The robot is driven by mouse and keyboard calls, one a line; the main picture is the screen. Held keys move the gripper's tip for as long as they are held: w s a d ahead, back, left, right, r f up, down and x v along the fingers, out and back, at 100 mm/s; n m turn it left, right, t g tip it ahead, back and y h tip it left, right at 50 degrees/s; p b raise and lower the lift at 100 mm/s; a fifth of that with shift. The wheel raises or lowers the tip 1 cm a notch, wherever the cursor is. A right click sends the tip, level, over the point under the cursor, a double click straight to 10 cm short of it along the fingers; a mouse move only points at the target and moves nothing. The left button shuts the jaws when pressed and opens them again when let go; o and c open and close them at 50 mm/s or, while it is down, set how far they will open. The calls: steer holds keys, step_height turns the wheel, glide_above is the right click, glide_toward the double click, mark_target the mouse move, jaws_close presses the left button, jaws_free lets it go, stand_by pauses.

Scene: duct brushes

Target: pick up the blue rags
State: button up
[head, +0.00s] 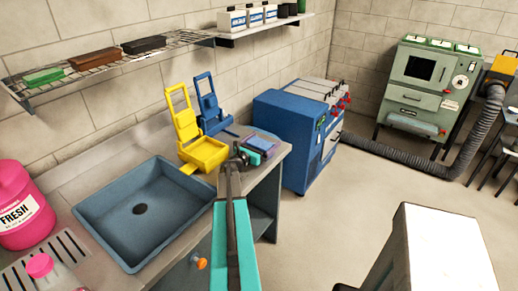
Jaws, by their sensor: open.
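The blue rags (262,142) appear as a small flat blue pile near the right end of the grey counter, just past the end of my arm. My gripper (249,154) is over the counter at the near side of the pile and overlaps it in the picture. It is open. The fingers are small and partly lost against the pile, so I cannot tell whether they touch the rags. The lower edge of the pile is partly hidden by my gripper.
A yellow wringer (204,152) and a blue wringer (211,118) stand left of the rags. A sink (145,212) is further left. A blue machine (289,135) stands behind the counter's right end.

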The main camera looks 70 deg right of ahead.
steer(key=shift+s+d, duration=0.1)
steer(key=shift+d, duration=0.25)
stand_by(0.3)
steer(key=c, duration=1)
steer(key=shift+r, duration=0.15)
steer(key=shift+r+b, duration=0.6)
steer(key=shift+r, duration=1)
steer(key=shift+s+a+r, duration=0.3)
steer(key=shift+s+a, duration=0.95)
steer(key=shift+a, duration=1.1)
steer(key=shift+s+a+r, duration=0.25)
steer(key=shift+s+a, duration=0.95)
steer(key=shift+a, duration=1.15)
steer(key=shift+s+a+r, duration=0.3)
steer(key=shift+s+a, duration=0.95)
steer(key=shift+a, duration=1.1)
